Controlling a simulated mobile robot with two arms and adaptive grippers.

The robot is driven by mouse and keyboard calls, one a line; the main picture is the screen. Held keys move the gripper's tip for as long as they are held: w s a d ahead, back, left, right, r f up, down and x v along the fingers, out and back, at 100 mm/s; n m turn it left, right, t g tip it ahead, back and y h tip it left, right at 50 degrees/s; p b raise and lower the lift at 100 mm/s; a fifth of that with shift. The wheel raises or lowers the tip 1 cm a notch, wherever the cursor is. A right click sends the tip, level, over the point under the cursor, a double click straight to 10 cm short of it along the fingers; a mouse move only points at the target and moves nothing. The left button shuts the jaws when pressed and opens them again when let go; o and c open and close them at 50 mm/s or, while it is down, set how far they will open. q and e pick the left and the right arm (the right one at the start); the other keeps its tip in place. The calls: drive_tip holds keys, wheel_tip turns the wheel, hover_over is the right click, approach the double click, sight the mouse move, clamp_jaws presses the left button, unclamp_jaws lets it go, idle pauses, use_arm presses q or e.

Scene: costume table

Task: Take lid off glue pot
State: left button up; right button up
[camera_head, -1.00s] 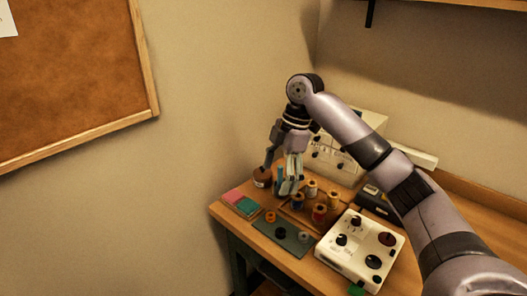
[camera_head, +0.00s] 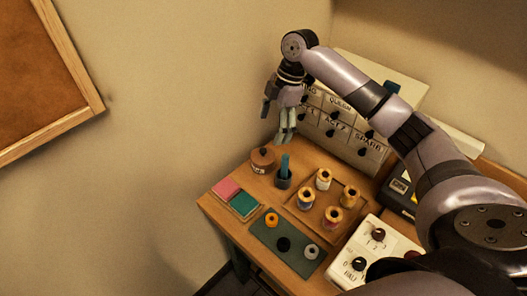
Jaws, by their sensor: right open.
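The glue pot (camera_head: 261,166) is a small squat brown pot with a pale label, standing upright at the back left of the wooden table. Its round brown lid (camera_head: 263,155) sits on top, with what looks like a small knob. My right gripper (camera_head: 286,139) hangs fingers down, above and a little right of the pot, behind the blue stick in the dark cup. It is open, with nothing visible between its fingers, and apart from the pot. My left gripper is not in view.
A dark cup with a blue stick (camera_head: 284,172) stands close beside the pot. Pink and green pads (camera_head: 235,199), a tray of several thread spools (camera_head: 325,202), a dark mat (camera_head: 280,247) and a white knob box (camera_head: 367,252) fill the front. A labelled panel (camera_head: 338,125) stands behind.

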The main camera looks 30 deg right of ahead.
sight(263, 150)
drive_tip(key=x, duration=0.3)
drive_tip(key=p+x, duration=0.1)
drive_tip(key=shift+w+f, duration=0.25)
drive_tip(key=shift+f, duration=0.15)
drive_tip(key=shift+a+f, duration=0.1)
drive_tip(key=shift+f, duration=0.05)
drive_tip(key=p+x, duration=0.2)
drive_tip(key=x, duration=0.2)
drive_tip(key=shift+a+f, duration=0.1)
drive_tip(key=shift+f, duration=0.25)
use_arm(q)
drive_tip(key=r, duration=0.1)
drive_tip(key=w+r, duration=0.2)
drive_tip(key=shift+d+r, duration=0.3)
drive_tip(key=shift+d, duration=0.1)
use_arm(e)
drive_tip(key=shift+c, duration=0.5)
drive_tip(key=c, duration=0.3)
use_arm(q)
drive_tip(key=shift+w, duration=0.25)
use_arm(e)
drive_tip(key=c, duration=0.7)
drive_tip(key=shift+c, duration=0.2)
